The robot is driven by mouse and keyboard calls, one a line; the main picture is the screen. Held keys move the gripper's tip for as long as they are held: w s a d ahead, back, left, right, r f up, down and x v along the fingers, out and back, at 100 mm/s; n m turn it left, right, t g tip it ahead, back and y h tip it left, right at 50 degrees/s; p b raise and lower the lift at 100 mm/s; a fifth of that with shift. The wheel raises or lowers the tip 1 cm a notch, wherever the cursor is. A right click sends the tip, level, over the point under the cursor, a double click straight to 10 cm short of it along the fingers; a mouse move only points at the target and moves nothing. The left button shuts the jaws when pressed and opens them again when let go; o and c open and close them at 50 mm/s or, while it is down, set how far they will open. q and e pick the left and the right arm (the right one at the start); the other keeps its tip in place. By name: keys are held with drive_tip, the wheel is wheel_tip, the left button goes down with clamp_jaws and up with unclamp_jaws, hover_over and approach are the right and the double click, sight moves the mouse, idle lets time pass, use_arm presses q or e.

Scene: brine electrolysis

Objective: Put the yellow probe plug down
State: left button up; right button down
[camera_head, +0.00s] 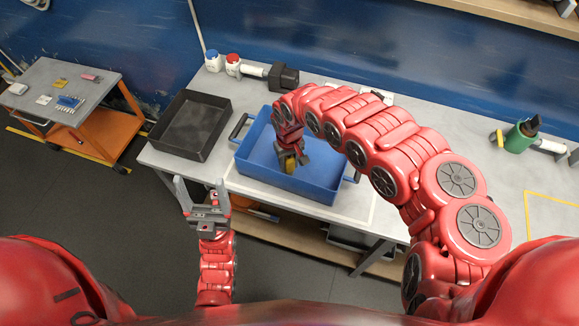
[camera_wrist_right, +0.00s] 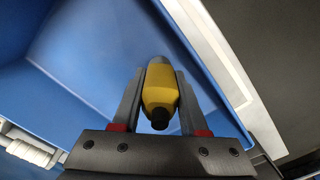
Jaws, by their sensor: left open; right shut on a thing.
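The yellow probe plug (camera_wrist_right: 160,86) has a dark end and sits between the two fingers of my right gripper (camera_wrist_right: 160,100), which is shut on it. In the head view my right gripper (camera_head: 290,160) points down over the blue tray (camera_head: 322,192), and a bit of the yellow plug (camera_head: 291,165) shows at its fingertips. In the right wrist view the blue tray's inside (camera_wrist_right: 75,75) lies behind the plug. I cannot tell whether the plug touches the tray floor. My left gripper (camera_head: 202,190) is open and empty, in front of the table's edge.
A black tray (camera_head: 187,149) stands left of the blue one. Bottles with a blue cap (camera_head: 212,60) and a red cap (camera_head: 233,66) stand at the back. A green container (camera_head: 521,137) is at the right. An orange cart (camera_head: 107,135) stands apart at left.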

sight(289, 169)
wheel_tip(289, 169, down, 3)
drive_tip(key=shift+a, duration=0.1)
drive_tip(key=shift+f, duration=0.1)
drive_tip(key=shift+f, duration=0.15)
drive_tip(key=shift+c, duration=2.2)
unclamp_jaws()
